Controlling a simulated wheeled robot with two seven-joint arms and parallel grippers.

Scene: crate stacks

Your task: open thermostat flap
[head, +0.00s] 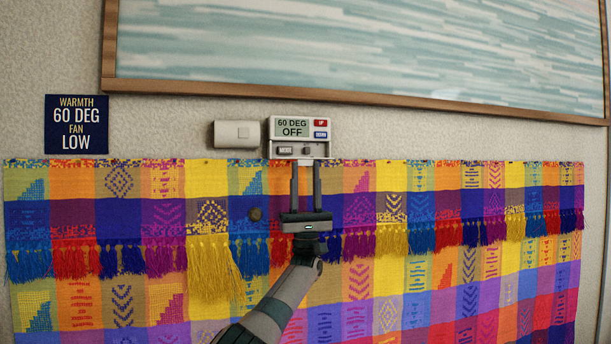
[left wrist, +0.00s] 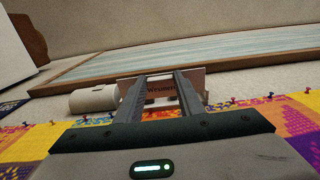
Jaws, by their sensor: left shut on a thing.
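The white thermostat (head: 272,128) is on the wall, its display reading "60 DEG OFF", with a red UP, a blue DOWN and a MODE button in sight. My left gripper (head: 305,164) reaches up from below to its lower edge, where it is shut on the flap; the fingers stand a little apart. I cannot tell exactly how far the flap is swung. My right gripper is not in view.
A white box (head: 237,134) is on the wall just left of the thermostat. A dark blue sign (head: 76,124) reads "WARMTH 60 DEG FAN LOW". A wood-framed picture (head: 180,88) hangs above. A colourful tasselled cloth (head: 450,205) covers the wall below, pinned along its top edge.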

